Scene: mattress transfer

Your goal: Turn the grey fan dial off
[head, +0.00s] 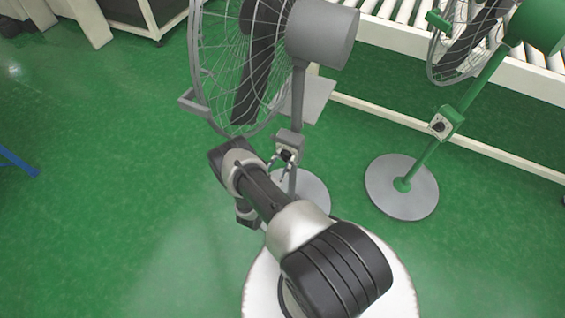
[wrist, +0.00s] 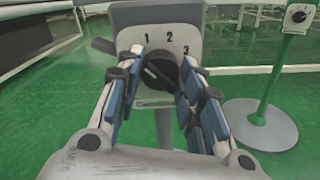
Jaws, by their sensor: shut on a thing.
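The grey fan (head: 322,35) stands on a pole with its control box (head: 289,143) partway down. In the wrist view the box shows a white panel marked 1, 2, 3 (wrist: 168,40) and a round black dial (wrist: 161,70). A light mark on the dial slants toward the upper left. My gripper (wrist: 157,82) has its two blue-padded fingers on either side of the dial, shut on it. In the head view my gripper (head: 284,170) reaches the grey box, and its fingertips are small there.
A green fan (head: 440,130) with a similar dial box stands to the right on a round grey base (head: 401,187); it also shows in the wrist view (wrist: 270,90). A roller conveyor (head: 400,40) runs behind.

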